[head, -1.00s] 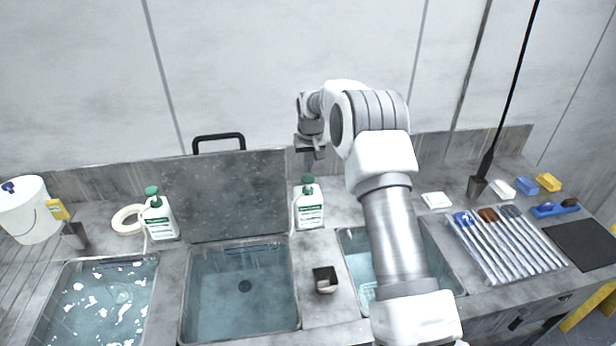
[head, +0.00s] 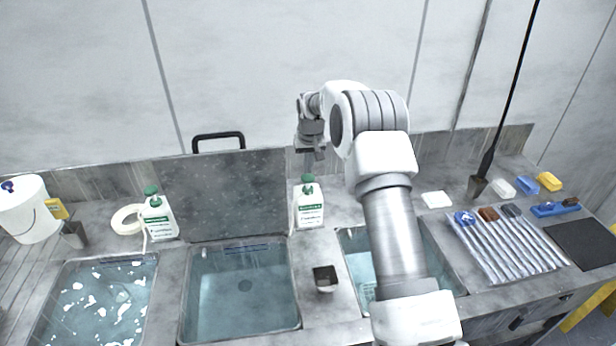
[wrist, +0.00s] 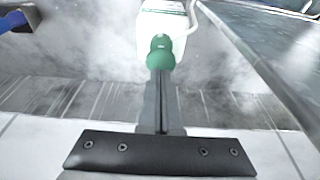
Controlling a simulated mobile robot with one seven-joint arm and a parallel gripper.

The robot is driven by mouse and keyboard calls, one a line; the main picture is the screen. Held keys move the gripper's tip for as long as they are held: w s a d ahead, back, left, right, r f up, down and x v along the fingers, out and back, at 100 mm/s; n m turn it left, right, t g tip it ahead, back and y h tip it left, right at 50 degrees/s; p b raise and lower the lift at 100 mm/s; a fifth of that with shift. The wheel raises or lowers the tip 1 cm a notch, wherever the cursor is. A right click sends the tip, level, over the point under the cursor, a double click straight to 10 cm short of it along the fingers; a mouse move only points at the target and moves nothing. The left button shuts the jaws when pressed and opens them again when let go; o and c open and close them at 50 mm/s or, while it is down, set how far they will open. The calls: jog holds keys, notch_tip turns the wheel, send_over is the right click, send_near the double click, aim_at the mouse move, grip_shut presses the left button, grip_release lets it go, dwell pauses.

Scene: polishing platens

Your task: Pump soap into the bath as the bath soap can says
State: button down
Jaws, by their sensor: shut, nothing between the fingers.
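A white soap bottle (head: 309,212) with a green pump head and green-and-white label stands upright behind the gap between the middle and right baths. My gripper (head: 313,162) is shut and empty, just above this pump. In the wrist view the closed fingers (wrist: 160,85) point at the green pump head (wrist: 160,52); I cannot tell if they touch it. A second similar bottle (head: 158,220) stands behind the left bath. The left bath (head: 100,300) holds water with white foam. The middle bath (head: 240,290) holds clear water. The right bath (head: 357,262) is partly hidden by my arm. The label text is unreadable.
A grey lid panel (head: 222,195) stands behind the middle bath. A small dark cup (head: 325,280) sits between baths. A white bucket (head: 28,210) and tape ring (head: 127,220) are left.

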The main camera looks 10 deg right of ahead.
jog(key=shift+s+b+x, duration=0.15)
jog(key=shift+b+x, duration=0.3)
jog(key=shift+x, duration=0.25)
jog(key=shift+s+b+x, duration=0.2)
jog(key=shift+b+x, duration=0.2)
jog(key=shift+x, duration=0.25)
jog(key=shift+s+f, duration=0.1)
jog(key=shift+w+p+v, duration=0.2)
jog(key=shift+p+v, duration=0.2)
jog(key=shift+v, duration=0.35)
jog(key=shift+w+p+v, duration=0.15)
jog(key=shift+p+v, duration=0.25)
jog(key=shift+v, duration=0.35)
jog(key=shift+w+f, duration=0.1)
jog(key=shift+w, duration=0.05)
jog(key=shift+s+b+x, duration=0.15)
jog(key=shift+b+x, duration=0.35)
jog(key=shift+x, duration=0.15)
jog(key=shift+s+b+x, duration=0.15)
jog(key=shift+b+x, duration=0.35)
jog(key=shift+x, duration=0.15)
jog(key=shift+s, duration=0.1)
jog(key=shift+w+p+v, duration=0.15)
jog(key=shift+p+v, duration=0.25)
jog(key=shift+v, duration=0.3)
jog(key=shift+w+p+v, duration=0.2)
jog(key=shift+p+v, duration=0.2)
jog(key=shift+v, duration=0.3)
